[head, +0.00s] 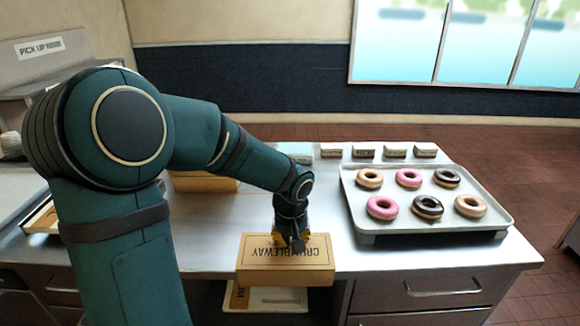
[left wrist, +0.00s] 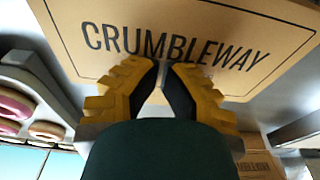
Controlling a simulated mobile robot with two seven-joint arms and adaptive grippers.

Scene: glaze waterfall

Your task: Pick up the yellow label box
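A tan-yellow box (head: 285,277) lettered CRUMBLEWAY is at the front edge of the counter in the head view, its lettering upside down there. The box (left wrist: 175,15) fills the top of the left wrist view, with dark letters inside a thin outlined border. My left gripper (head: 290,238) points down at the box's lettered top. In the left wrist view its yellow fingers (left wrist: 166,66) with dark pads are close together over the lettering, with a narrow gap between the tips. Whether they grip any part of the box is unclear. My right gripper is not in view.
A tray (head: 370,226) of donuts stands on the right of the counter. Several small wrapped pieces (head: 395,150) line the back beside a mint box (head: 297,151). Another tan box (head: 205,184) sits partly behind my arm. A lower box (head: 240,298) shows beneath the counter front.

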